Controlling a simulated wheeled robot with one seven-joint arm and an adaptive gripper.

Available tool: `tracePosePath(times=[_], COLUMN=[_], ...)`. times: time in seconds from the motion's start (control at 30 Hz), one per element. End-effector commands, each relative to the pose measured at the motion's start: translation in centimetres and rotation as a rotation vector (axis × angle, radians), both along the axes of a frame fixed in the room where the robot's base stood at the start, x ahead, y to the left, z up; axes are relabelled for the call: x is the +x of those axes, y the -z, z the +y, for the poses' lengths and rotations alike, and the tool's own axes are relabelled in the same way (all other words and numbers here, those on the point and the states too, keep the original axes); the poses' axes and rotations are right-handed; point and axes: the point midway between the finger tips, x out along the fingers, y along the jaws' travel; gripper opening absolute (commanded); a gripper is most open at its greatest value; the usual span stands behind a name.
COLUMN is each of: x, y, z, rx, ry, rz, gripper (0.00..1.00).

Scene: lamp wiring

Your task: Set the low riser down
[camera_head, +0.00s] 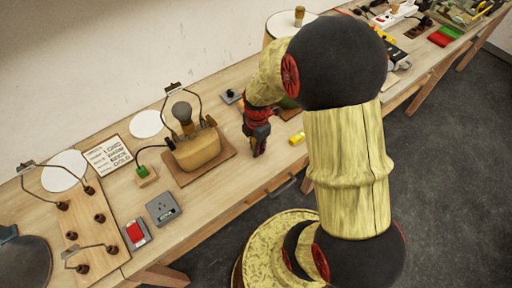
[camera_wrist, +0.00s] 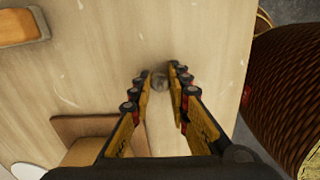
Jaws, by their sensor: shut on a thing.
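My gripper (camera_head: 258,150) points down over the workbench, near its front edge and right of the lamp body on its brown board. In the wrist view my gripper (camera_wrist: 160,78) has its fingers closed in on a small, round, grey-brown piece (camera_wrist: 159,83), likely the low riser. Only a little of the piece shows between the fingertips; the fingers hide the rest. In the head view I cannot make the piece out, nor tell whether it touches the bench top.
The lamp body (camera_head: 197,149) stands left of my gripper. A small yellow block (camera_head: 297,138) lies to the right.

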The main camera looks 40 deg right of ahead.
Motion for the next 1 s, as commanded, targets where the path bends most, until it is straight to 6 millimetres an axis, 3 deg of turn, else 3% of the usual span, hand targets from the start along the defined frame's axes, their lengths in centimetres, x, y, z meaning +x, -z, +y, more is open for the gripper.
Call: tracePosePath(times=[0.23, 0.27, 0.57, 0.87, 1.0], x=[0.0, 0.0, -0.1, -0.1, 0.0], y=[0.4, 0.3, 0.3, 0.2, -0.9], z=[0.0, 0.0, 0.0, 0.0, 0.0], rx=[0.000, 0.000, 0.001, 0.001, 0.000], ry=[0.000, 0.000, 0.000, 0.000, 0.000], rz=[0.001, 0.001, 0.002, 0.002, 0.000], gripper=[0.00, 0.19, 0.36, 0.36, 0.36])
